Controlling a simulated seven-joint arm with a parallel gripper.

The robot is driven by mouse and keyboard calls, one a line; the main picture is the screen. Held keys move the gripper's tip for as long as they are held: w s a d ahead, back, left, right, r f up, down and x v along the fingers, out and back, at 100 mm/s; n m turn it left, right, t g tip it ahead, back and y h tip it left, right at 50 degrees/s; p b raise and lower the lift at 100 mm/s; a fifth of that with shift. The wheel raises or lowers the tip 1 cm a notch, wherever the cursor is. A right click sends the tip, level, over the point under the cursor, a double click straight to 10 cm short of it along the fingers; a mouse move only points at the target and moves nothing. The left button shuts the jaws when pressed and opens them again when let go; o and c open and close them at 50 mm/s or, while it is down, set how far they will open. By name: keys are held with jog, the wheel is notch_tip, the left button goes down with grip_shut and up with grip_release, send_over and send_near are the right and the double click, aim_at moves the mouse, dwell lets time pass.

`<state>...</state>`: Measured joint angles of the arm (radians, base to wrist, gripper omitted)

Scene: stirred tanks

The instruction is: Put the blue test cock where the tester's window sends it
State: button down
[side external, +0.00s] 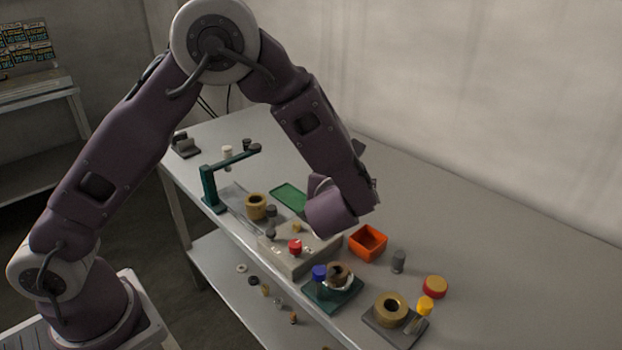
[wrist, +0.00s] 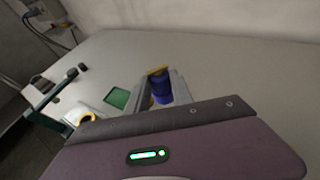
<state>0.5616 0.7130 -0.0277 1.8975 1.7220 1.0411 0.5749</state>
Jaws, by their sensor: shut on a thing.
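My gripper (wrist: 162,90) is shut on a blue test cock (wrist: 161,92) with a yellow-brass end, seen between the grey fingers in the wrist view. In the side view the purple hand hides the fingers and the held cock. The hand is above the table, near a grey box (side external: 292,262) with a red-topped piece (side external: 295,246) on it; this may be the tester, but no window can be read. A blue-topped piece (side external: 319,272) also stands by a dark green plate (side external: 322,296) with a brown cylinder (side external: 340,274).
An orange open bin (side external: 368,243) stands right of the hand. Nearby are a grey cylinder (side external: 398,261), a red-and-yellow disc (side external: 435,287), a brass ring (side external: 390,309) and a yellow-topped piece (side external: 425,306). A teal stand (side external: 211,190) and green mat (side external: 289,196) lie left. The far right table is clear.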

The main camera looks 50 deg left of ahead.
jog(key=d+m+h, duration=0.1)
jog(key=d+f+m+t+h, duration=0.1)
jog(key=d, duration=0.1)
jog(key=d+f+m+h, duration=0.1)
jog(key=d, duration=0.1)
jog(key=shift+w+d+m+t+h, duration=0.25)
jog(key=shift+w+m+t+h, duration=0.05)
jog(key=shift+w+t+h, duration=0.1)
jog(key=shift+s, duration=0.1)
jog(key=shift+f, duration=2.95)
jog(key=shift+f, duration=2.1)
jog(key=shift+c, duration=2.4)
grip_release()
notch_tip(320, 180, up, 8)
